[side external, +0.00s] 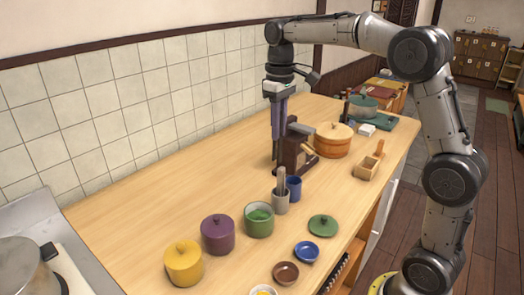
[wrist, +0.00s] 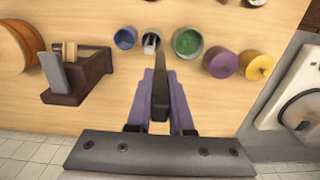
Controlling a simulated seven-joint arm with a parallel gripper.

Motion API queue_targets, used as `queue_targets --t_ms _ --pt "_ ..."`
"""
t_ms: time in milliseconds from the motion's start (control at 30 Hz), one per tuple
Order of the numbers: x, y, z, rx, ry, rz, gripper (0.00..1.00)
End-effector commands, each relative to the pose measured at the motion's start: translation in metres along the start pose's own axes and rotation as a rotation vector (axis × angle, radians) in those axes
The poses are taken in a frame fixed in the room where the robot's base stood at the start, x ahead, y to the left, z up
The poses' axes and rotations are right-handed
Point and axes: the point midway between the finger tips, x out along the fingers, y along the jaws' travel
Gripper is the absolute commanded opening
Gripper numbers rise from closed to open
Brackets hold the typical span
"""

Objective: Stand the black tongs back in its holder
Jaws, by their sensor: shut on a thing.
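The black tongs (wrist: 160,80) are between the purple fingers of my gripper (wrist: 161,108), which is shut on them. In the side view my gripper (side external: 279,125) points down above the counter, and the dark tongs (side external: 275,150) hang roughly upright below it. A dark brown block (side external: 297,155) stands beside the gripper.
A blue cup (side external: 294,187) stands beside the grey cup. Green (side external: 259,222), purple (side external: 217,236) and yellow (side external: 184,263) pots line the front. A wooden tub (side external: 334,142) stands behind the block. The counter (side external: 180,180) along the tiled wall is clear.

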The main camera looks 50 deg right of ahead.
Motion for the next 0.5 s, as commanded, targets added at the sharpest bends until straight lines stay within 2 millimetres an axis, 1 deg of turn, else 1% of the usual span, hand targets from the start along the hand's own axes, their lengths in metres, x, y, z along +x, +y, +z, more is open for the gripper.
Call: queue_targets --t_ms 33,100,200,300,367,400,500 --pt "0.001 0.021 -0.002 0.010 0.000 0.000 0.00" --pt "0.002 0.043 -0.003 0.007 0.001 0.000 0.00" --pt "0.003 0.067 -0.002 0.004 0.001 0.000 0.00" --pt "0.004 0.087 -0.001 0.003 0.001 0.000 0.00" --pt "0.005 0.097 0.001 0.002 0.000 0.000 0.00" --pt "0.013 0.095 0.001 -0.002 -0.003 -0.002 0.00" --pt "0.028 0.093 0.001 -0.003 -0.002 -0.001 0.00"
